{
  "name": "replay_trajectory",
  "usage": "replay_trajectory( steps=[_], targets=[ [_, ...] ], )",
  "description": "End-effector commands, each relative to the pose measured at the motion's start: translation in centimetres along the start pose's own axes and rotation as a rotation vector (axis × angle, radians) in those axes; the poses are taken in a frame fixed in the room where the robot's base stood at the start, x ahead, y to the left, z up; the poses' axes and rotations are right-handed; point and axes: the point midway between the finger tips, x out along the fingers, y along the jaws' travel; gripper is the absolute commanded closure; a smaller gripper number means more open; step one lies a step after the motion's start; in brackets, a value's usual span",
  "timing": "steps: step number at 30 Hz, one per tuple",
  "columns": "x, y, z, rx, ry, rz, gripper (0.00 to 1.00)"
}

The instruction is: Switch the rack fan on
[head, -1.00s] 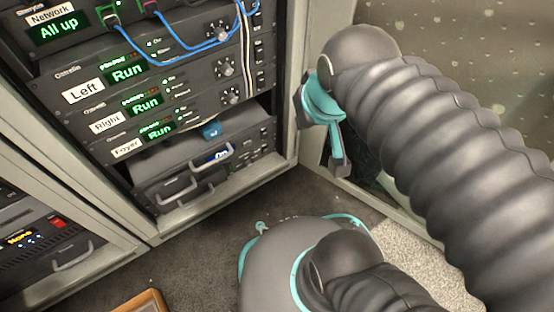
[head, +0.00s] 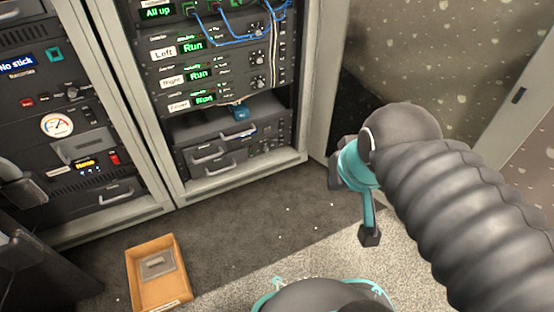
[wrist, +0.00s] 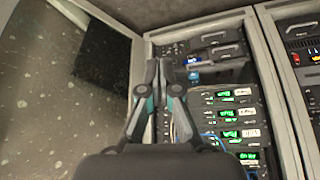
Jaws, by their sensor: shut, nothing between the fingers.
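My gripper (head: 352,200) hangs in front of the right rack frame post in the head view, well clear of any control. In the wrist view its two fingers (wrist: 159,66) are together, with nothing between them. The right rack (head: 223,75) holds stacked units labelled Network, Left, Right and Foyer with green displays. The left rack (head: 60,95) has a round gauge (head: 57,125) and a red switch (head: 114,158) beside an amber display (head: 87,166). No fan label is legible, so I cannot tell which control is the fan's.
An orange tray (head: 136,279) holding a grey plate stands on the floor at lower left. Blue cables (head: 235,43) loop across the right rack's upper units. A dark object (head: 30,250) is at the left edge. Dark floor lies open before the racks.

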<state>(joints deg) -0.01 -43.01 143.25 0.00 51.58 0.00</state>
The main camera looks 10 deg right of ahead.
Motion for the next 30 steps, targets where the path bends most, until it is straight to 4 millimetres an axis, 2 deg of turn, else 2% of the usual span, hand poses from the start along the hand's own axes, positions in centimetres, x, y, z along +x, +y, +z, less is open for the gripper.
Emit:
replay_trajectory(
  steps=[12,17,20,23,30],
  targets=[
    [0.1,0.0,-0.1,0.000,0.001,0.001,1.00],
    [1.3,0.5,-2.3,-0.003,0.027,0.015,1.00],
    [2.7,1.1,-5.3,-0.013,0.065,0.034,1.00],
    [4.5,1.9,-9.2,-0.026,0.117,0.054,1.00],
    [9.8,3.5,-17.8,-0.073,0.247,0.089,1.00]
  ],
)
